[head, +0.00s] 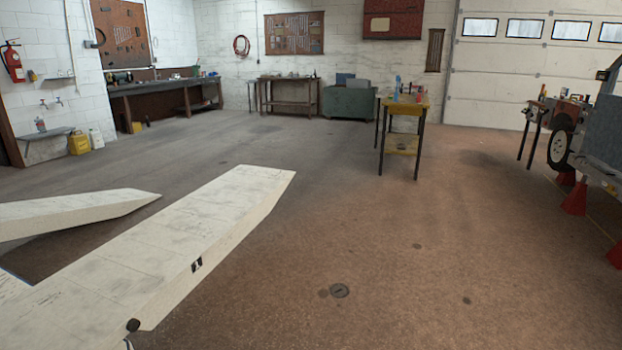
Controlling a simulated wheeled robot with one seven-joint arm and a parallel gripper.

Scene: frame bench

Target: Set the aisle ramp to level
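Two long white ramps with scuffed tops reach in from the left. The nearer ramp (165,262) runs from the bottom left to a tapered tip near the picture's middle. Its side carries a small black-and-white mark (197,264), and a dark round part (133,325) shows low on its near end. The other ramp (75,212) lies farther left, with a tapered tip too. I cannot tell which one is the aisle ramp, nor the exact tilt of either. Their near ends are cut off by the picture edge. My gripper is not in view.
A yellow-topped table (404,100) stands beyond. A vehicle (600,135) with red stands (574,198) is at the right. Workbenches (165,87) line the back left.

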